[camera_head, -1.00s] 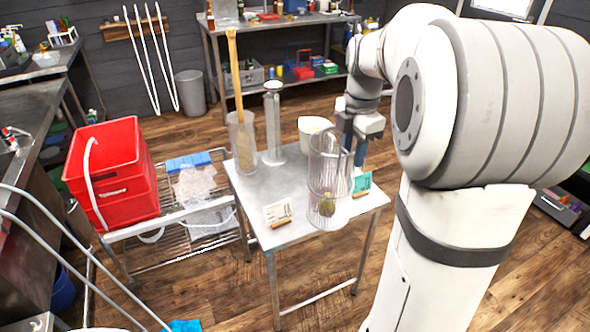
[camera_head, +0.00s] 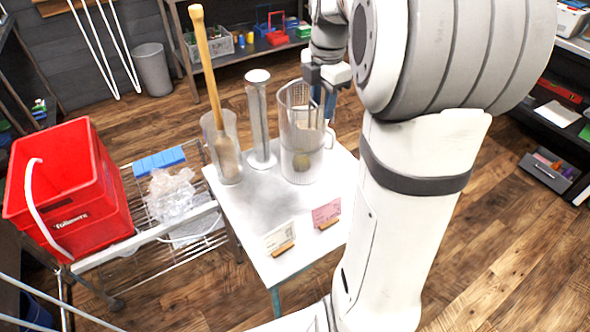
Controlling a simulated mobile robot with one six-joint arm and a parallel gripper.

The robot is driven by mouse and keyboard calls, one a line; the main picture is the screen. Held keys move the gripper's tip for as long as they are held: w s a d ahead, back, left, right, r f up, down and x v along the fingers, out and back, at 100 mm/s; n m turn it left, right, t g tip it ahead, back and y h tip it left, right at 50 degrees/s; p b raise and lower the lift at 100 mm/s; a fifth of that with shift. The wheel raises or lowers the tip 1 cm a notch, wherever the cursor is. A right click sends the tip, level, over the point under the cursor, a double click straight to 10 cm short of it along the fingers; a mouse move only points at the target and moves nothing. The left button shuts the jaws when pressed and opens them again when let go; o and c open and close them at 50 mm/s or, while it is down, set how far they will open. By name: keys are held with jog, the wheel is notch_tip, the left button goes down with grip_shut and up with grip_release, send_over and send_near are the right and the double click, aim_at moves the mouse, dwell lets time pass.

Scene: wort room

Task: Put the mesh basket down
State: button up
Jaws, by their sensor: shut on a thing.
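The mesh basket (camera_head: 297,102) is a tall, see-through cylinder with fine ribs, held upright. My gripper (camera_head: 326,76) is shut on its upper right side. A whitish jug (camera_head: 327,142) with a handle on its right overlaps the basket's lower part. I cannot tell whether the basket is inside the jug or in front of it, or whether its bottom touches anything. A round brownish thing (camera_head: 301,162) shows low down through the walls. Both stand over the back right of the small metal table (camera_head: 240,205).
A clear cylinder (camera_head: 229,165) with a wooden paddle (camera_head: 206,60) and a slim clear cylinder (camera_head: 259,125) stand left of the basket. A white card (camera_head: 279,238) and a pink card (camera_head: 326,212) stand in front. The table's front left is clear. A red crate (camera_head: 65,190) is further left.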

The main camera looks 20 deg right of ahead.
notch_tip(320, 180, down, 10)
jog(key=shift+r, duration=0.15)
jog(key=o, duration=1.1)
jog(key=shift+r, duration=0.15)
notch_tip(320, 180, up, 11)
jog(key=shift+s, duration=0.15)
jog(key=shift+r, duration=0.25)
jog(key=shift+s+a+r+m, duration=0.1)
jog(key=shift+s+a+m, duration=0.1)
jog(key=shift+a+m, duration=0.1)
jog(key=shift+s+a+f+m+t, duration=0.4)
jog(key=shift+s+a+f+m, duration=0.85)
jog(key=shift+s+a+m, duration=1.3)
jog(key=shift+s+a+f+m+t, duration=0.4)
jog(key=shift+s+a+f+m, duration=0.95)
jog(key=shift+s+m, duration=2.2)
jog(key=shift+s+a+f+m+t, duration=0.4)
jog(key=shift+s+a+f+m, duration=0.7)
jog(key=shift+s+a+m, duration=1.9)
